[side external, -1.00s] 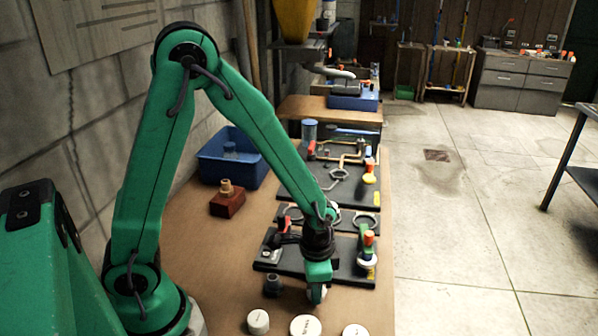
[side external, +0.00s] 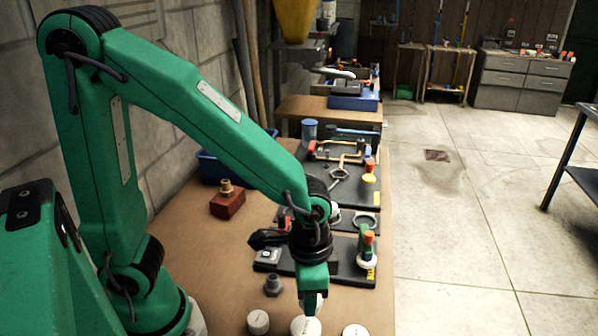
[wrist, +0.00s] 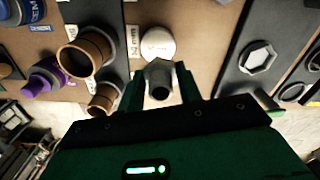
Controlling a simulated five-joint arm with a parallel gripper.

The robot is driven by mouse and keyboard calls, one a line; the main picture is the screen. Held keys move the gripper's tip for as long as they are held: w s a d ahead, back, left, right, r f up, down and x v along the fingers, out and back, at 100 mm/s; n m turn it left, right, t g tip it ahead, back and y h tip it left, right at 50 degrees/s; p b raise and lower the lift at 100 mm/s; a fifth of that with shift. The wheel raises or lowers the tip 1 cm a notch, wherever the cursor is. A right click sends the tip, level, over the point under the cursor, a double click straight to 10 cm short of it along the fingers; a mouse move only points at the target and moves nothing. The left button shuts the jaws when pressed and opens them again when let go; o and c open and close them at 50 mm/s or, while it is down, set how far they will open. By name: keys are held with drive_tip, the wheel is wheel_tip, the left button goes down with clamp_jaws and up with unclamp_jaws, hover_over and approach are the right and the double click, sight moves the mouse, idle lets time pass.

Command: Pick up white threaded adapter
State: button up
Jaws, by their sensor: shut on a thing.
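My gripper (side external: 311,303) hangs pointing down over the front of the brown bench, close to the round white caps. In the wrist view its two fingers (wrist: 160,88) are closed on a pale hex-shaped fitting with a dark round bore, the white threaded adapter (wrist: 159,72). The adapter sits between the fingertips, its bore facing the wrist camera. Its threads cannot be made out. In the side view the gripper mostly hides it.
White caps (side external: 258,322) stand at the bench front. A grey fitting (side external: 273,285) stands left of my gripper. Dark boards (side external: 345,262) with fittings lie behind it. A red block (side external: 227,204) and blue bin (side external: 213,168) are farther back. The wrist view shows copper-coloured fittings (wrist: 86,52).

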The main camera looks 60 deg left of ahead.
drive_tip(key=shift+s+d+r, duration=0.75)
drive_tip(key=shift+s+d, duration=0.1)
drive_tip(key=shift+a, duration=0.1)
drive_tip(key=shift+c, duration=0.2)
